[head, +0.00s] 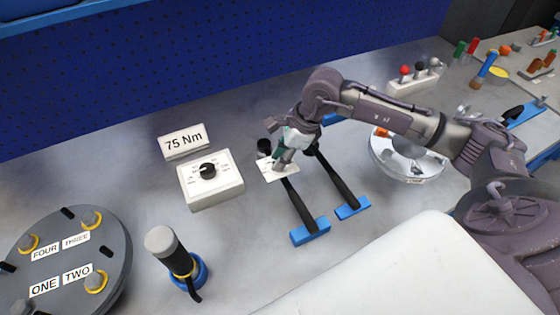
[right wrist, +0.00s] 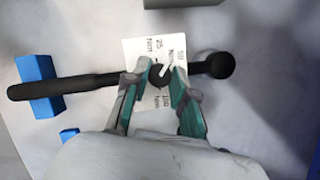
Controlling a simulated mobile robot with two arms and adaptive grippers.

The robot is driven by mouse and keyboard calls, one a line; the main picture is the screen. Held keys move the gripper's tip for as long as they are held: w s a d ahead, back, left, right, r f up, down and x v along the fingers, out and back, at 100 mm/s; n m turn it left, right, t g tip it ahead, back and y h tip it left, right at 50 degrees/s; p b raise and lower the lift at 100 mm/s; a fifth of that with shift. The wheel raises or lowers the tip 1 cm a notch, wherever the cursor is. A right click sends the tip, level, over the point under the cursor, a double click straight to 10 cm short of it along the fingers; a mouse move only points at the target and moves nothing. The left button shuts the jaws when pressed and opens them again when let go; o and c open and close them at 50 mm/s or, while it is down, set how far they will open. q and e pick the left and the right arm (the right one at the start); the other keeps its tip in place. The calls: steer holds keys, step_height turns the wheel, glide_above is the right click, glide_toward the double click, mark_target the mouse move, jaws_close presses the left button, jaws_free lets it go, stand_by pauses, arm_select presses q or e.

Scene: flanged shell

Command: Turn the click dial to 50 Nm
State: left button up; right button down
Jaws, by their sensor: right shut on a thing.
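The click dial is a black knob (right wrist: 158,76) on a white plate (right wrist: 135,48) marked in Nm, set across the black shaft of a torque wrench (right wrist: 80,84). In the right wrist view my right gripper (right wrist: 160,80) is shut on the knob, one finger on each side. A white pointer mark slants up from the knob; "25 Nm" reads on the plate, but other labels are partly hidden. In the head view the plate (head: 267,170) shows beside my right gripper (head: 279,161), which hides the knob. My left gripper is not in view.
A second wrench (head: 337,178) lies close to the right. A white box with a black knob (head: 208,170) and a "75 Nm" sign (head: 184,141) stand to the left. A grey flanged disc (head: 60,262), a black upright tool (head: 168,247) and a round metal part (head: 400,170) surround the area.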

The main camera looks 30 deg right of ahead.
steer(key=shift+a+m+t+h+b, duration=0.1)
steer(key=shift+m+t+h+b, duration=0.25)
steer(key=shift+m+b, duration=0.6)
steer(key=shift+m+t+h+b, duration=0.3)
steer(key=shift+m+b, duration=0.25)
steer(key=shift+m, duration=0.7)
steer(key=shift+s, duration=0.1)
steer(key=c, duration=0.9)
jaws_free()
steer(key=shift+c, duration=0.2)
steer(key=shift+r, duration=0.1)
steer(key=v, duration=1.2)
